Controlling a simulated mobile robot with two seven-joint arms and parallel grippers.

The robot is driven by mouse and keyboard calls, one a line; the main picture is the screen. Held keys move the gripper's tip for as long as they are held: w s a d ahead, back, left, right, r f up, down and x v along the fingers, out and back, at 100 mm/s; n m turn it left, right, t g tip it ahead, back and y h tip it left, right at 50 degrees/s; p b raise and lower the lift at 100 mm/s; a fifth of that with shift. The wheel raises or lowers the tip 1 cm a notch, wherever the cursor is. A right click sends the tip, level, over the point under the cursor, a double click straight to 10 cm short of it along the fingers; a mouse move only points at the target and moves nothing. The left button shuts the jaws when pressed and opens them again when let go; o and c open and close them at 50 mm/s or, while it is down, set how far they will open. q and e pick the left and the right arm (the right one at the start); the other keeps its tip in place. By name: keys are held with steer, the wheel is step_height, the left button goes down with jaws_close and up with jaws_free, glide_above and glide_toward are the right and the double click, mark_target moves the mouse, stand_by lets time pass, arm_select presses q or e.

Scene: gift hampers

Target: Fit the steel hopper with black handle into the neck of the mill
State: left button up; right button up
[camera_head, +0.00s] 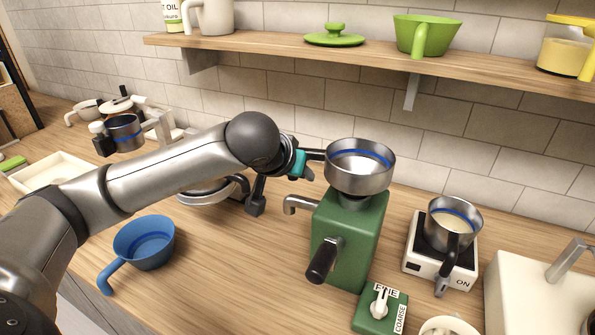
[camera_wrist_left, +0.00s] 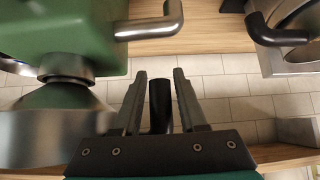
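The steel hopper (camera_head: 361,178) with a blue stripe inside sits upright on top of the green mill (camera_head: 347,236). In the left wrist view, its cone meets the steel neck (camera_wrist_left: 65,67) of the mill, with no gap visible there. The hopper's black handle (camera_wrist_left: 160,106) stands between the fingers of my left gripper (camera_wrist_left: 160,88). Narrow gaps show on both sides of the handle, so the fingers are open around it. In the head view, my left gripper (camera_head: 308,165) is just left of the hopper, its fingers partly hidden. My right gripper is not in view.
A blue hopper (camera_head: 158,257) lies front left. A dial box (camera_head: 365,318) is before the mill. A shelf (camera_head: 300,50) runs above.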

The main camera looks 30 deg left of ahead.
arm_select(q)
steer(key=shift+o, duration=1.2)
steer(key=b+v, duration=0.7)
steer(key=v, duration=0.8)
steer(key=shift+r, duration=0.2)
